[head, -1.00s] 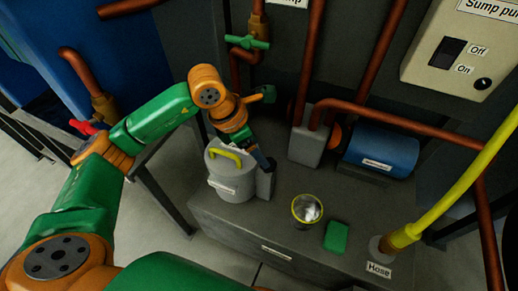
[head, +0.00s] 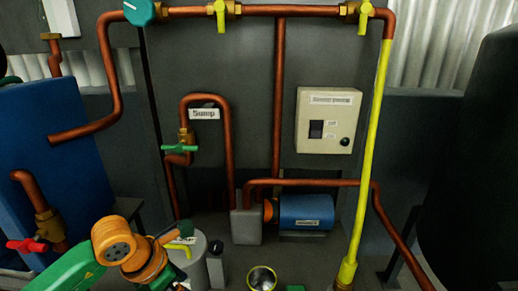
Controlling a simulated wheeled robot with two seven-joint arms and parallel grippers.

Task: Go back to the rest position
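My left arm comes in at the lower left, with a green link and orange joints. Its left gripper (head: 172,280) is at the bottom edge by the grey canister (head: 198,264), partly cut off. Its fingers cannot be made out, so I cannot tell whether it is open or shut. The canister has a yellow-green handle and stands partly behind the arm. My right gripper is not in view.
A dark grey post (head: 215,268) stands beside the canister. A yellow-rimmed cup (head: 262,279) and a green block (head: 295,288) are at the bottom edge. Behind are a blue pump (head: 306,210), copper pipes, a switch box (head: 328,121) and a yellow hose (head: 370,160).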

